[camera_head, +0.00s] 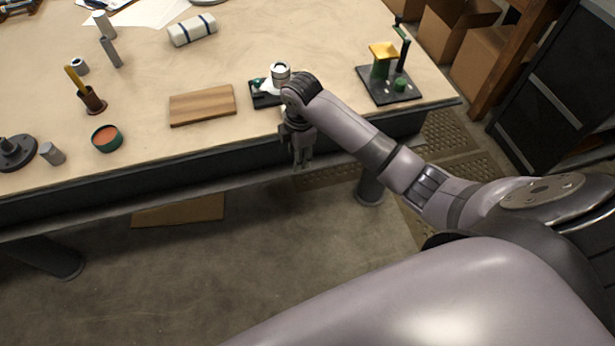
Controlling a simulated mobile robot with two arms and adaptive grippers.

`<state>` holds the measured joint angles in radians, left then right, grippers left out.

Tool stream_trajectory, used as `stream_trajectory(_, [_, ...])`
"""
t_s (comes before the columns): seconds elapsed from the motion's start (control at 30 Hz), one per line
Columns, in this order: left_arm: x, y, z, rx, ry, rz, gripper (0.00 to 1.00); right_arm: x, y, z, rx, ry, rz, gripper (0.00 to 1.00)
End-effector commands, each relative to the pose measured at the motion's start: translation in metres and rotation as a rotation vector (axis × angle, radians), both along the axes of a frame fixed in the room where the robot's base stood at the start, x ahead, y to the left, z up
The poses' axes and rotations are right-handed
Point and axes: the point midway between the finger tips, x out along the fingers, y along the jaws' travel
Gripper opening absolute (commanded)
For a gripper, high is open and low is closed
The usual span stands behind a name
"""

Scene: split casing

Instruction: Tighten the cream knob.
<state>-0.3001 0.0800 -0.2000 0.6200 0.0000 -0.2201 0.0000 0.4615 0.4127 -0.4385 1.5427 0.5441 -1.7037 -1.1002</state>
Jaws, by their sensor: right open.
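A small dark base (264,100) sits near the table's front edge, with a pale piece and a bit of green on it. My right wrist covers part of it, and I cannot tell whether the pale piece is the cream knob. My right gripper (301,163) hangs fingers down, open and empty, in front of the table edge and apart from the base. My left gripper is not in view.
A wooden board (202,105) lies left of the dark base. A dark stand with a yellow top (383,50) is to the right. A green bowl (107,138) and brown cup (92,100) stand at left. Cardboard boxes (485,68) are beyond the right edge.

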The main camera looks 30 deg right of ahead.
Motion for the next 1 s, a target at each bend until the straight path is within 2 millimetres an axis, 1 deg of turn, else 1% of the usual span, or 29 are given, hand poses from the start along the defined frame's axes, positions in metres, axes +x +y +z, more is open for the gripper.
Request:
stream_trajectory(0.1, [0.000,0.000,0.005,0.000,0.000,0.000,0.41,-0.004,-0.001,-0.025,0.017,0.001,-0.088,0.41])
stream_trajectory(0.3, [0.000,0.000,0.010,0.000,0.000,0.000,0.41,-0.011,-0.004,-0.062,0.038,-0.007,-0.221,0.41])
stream_trajectory(0.5, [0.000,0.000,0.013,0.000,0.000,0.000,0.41,-0.018,-0.006,-0.088,0.050,-0.014,-0.307,0.41])
stream_trajectory(0.7, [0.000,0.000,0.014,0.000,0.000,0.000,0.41,-0.021,-0.008,-0.099,0.053,-0.016,-0.345,0.41])
stream_trajectory(1.0, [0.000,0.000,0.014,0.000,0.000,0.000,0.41,-0.022,-0.008,-0.100,0.054,-0.018,-0.347,0.41])
